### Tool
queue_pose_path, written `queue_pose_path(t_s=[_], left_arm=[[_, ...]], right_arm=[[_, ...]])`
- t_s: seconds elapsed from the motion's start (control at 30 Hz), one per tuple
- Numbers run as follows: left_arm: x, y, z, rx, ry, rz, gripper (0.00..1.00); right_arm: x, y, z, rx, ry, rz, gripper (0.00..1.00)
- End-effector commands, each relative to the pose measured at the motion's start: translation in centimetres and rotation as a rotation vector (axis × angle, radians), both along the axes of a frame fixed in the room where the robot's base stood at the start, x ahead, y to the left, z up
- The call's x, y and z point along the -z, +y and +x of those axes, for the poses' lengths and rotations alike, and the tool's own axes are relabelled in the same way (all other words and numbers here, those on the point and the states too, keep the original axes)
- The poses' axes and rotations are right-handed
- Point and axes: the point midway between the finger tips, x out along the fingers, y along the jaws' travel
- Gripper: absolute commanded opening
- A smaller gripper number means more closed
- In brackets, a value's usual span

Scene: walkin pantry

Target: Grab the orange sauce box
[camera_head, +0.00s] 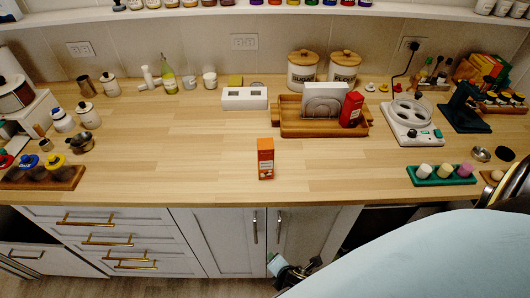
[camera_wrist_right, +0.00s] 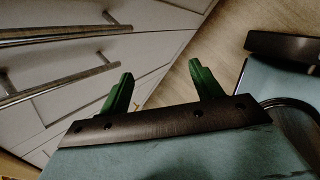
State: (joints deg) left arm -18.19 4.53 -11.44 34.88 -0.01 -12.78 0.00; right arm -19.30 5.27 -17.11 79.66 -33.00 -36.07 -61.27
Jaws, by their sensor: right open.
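The orange sauce box (camera_head: 265,158) stands upright near the front edge of the wooden counter (camera_head: 200,150), at the middle of the head view, with nothing touching it. My right gripper (camera_head: 277,264) is low in front of the cabinet doors, below the counter edge and under the box. In the right wrist view my right gripper (camera_wrist_right: 164,92) has its two green fingers spread wide with nothing between them. The box is not in the wrist view. My left gripper is not in view.
A wooden tray (camera_head: 290,129) with a napkin holder and a red box (camera_head: 351,108) sits behind the box. A green tray (camera_head: 440,179) of small jars is at the right. The counter around the box is clear. Cabinet handles (camera_head: 254,226) stick out below.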

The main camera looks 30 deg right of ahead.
Motion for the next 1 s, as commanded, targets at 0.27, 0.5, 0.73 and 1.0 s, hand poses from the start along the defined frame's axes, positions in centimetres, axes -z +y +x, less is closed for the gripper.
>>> queue_pose_path(t_s=[0.27, 0.5, 0.73, 1.0], left_arm=[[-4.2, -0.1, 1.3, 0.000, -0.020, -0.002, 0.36], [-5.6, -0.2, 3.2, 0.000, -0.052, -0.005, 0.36], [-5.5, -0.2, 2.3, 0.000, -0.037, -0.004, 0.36], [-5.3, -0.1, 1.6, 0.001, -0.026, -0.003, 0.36]], right_arm=[[-20.7, -0.2, 8.0, -0.432, -0.176, -0.617, 0.65], [-30.6, -1.3, 9.2, -0.516, -0.192, -0.929, 0.65], [-30.8, -2.7, 11.6, -0.523, -0.187, -0.979, 0.65], [-28.9, -4.6, 15.3, -0.524, -0.188, -0.974, 0.65]])
